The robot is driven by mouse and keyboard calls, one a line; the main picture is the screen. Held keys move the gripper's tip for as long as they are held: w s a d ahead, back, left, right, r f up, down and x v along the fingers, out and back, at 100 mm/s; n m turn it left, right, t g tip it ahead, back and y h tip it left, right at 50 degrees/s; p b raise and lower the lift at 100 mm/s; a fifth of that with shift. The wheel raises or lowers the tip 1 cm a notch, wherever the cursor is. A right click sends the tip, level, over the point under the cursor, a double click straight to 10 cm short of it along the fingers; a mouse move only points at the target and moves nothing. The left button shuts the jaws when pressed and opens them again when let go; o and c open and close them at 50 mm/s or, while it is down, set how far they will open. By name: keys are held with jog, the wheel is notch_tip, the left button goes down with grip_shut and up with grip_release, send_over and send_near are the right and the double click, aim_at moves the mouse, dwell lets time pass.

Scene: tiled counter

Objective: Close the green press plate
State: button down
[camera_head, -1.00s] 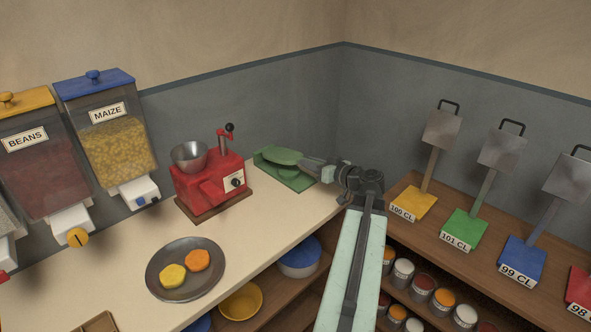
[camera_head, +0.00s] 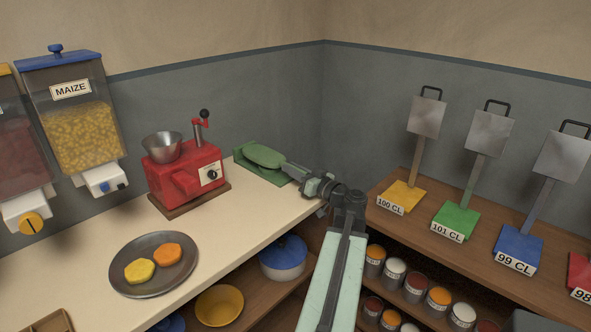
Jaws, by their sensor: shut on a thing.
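The green press (camera_head: 243,161) stands on the far end of the counter, near the wall corner. Its rounded green plate (camera_head: 263,155) lies low over the green base, close to flat. I cannot tell whether the two touch. My gripper (camera_head: 287,166) reaches in from the right at the plate's right edge and is shut on the plate there. The fingers hide the part they hold.
A red grinder (camera_head: 183,172) with a metal bowl stands left of the press. A grey plate (camera_head: 153,265) with yellow and orange pieces lies nearer.

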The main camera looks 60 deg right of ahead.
jog(key=shift+a+f, duration=0.15)
jog(key=c, duration=1.3)
grip_release()
jog(key=v, duration=0.8)
